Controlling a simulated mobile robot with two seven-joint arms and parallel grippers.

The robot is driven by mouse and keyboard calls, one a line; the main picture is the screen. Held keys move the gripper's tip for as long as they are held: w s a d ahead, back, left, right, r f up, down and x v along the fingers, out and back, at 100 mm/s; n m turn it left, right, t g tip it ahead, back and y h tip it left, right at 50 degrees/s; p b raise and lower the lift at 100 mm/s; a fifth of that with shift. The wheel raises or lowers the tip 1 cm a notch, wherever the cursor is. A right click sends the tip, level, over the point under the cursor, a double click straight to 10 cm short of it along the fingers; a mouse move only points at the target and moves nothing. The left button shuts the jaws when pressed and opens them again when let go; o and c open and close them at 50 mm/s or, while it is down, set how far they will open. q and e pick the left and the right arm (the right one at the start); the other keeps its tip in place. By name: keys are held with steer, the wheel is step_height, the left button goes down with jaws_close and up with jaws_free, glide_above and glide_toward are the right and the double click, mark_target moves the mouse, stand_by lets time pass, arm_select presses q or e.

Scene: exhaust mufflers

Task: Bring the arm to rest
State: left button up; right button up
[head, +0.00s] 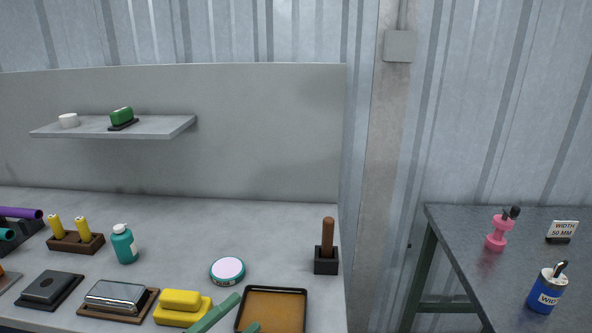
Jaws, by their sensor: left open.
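My left gripper (241,312) shows only at the bottom edge of the head view, as two pale green finger parts set apart. It is open, and I see nothing between the fingers. One finger reaches up beside the left rim of a dark-edged tray (271,290) with a tan inside. The rest of the left arm is out of the picture. My right gripper does not show.
Near the gripper are yellow blocks (181,309), a round pink-topped tin (227,270) and a silver-lidded dish (115,297). A teal bottle (124,245) and a brown-handled tool in a black holder (326,261) stand behind. A grey side table (470,262) is at right.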

arm_select(q)
steer(key=s+a+f+n+y+p, duration=0.1)
steer(key=s+a+f+n+y, duration=0.2)
steer(key=f+n+y, duration=0.45)
steer(key=s+a+f+n+y, duration=0.2)
steer(key=a+f+n+y, duration=0.15)
steer(key=f+n, duration=0.55)
steer(key=s+f+n+g+y, duration=0.2)
steer(key=s+f+n+g, duration=0.2)
steer(key=s+f+n, duration=0.3)
steer(key=s+f+p, duration=0.1)
steer(key=s, duration=0.2)
steer(key=shift+s+f, duration=0.2)
steer(key=shift+f, duration=0.15)
steer(key=shift+a, duration=0.1)
